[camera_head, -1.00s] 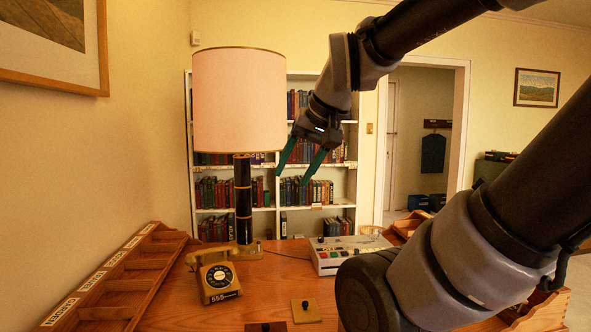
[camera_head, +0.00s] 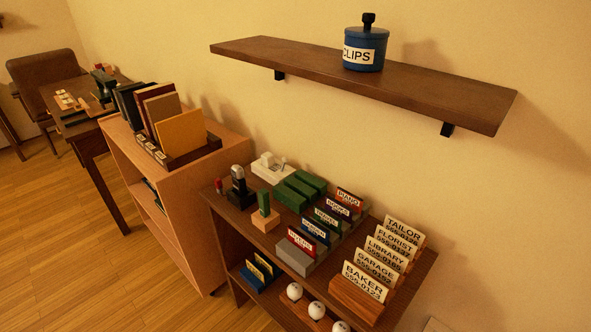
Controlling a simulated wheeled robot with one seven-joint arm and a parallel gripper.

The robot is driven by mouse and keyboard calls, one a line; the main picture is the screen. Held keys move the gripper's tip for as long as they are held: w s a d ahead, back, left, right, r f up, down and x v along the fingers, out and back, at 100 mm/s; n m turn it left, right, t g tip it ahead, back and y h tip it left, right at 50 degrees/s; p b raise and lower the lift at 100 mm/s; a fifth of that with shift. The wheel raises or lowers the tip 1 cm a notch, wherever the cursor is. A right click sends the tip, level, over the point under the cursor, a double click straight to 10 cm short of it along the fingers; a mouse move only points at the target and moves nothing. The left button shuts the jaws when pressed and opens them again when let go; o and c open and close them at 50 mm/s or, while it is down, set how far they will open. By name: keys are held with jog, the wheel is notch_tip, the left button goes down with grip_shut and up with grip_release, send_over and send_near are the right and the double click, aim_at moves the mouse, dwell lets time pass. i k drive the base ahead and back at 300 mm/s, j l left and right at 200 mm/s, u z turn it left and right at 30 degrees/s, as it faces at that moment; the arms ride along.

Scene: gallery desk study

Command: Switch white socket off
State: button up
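A pale plate-like shape (camera_head: 436,324) shows on the wall at the bottom edge of the head view, right of the dark shelf unit. It is cut off by the frame, so I cannot tell whether it is the white socket. No switch can be made out on it. My gripper and arm are out of view.
A dark shelf unit (camera_head: 428,262) holds name cards and green boxes, with white balls (camera_head: 294,291) on its lower level. A wall shelf (camera_head: 455,95) carries a blue CLIPS jar (camera_head: 364,50). A wooden cabinet (camera_head: 176,216) stands left. Wood floor (camera_head: 60,240) is open at left.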

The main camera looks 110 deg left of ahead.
aim_at(284, 160)
jog(key=u, duration=3.85)
jog(key=i+j+z, duration=0.35)
jog(key=j, duration=0.55)
jog(key=i+j+z, duration=0.1)
jog(key=j+z, duration=0.25)
jog(key=j, duration=0.5)
jog(key=j+z, duration=0.4)
jog(key=j, duration=0.6)
jog(key=i+l, duration=0.45)
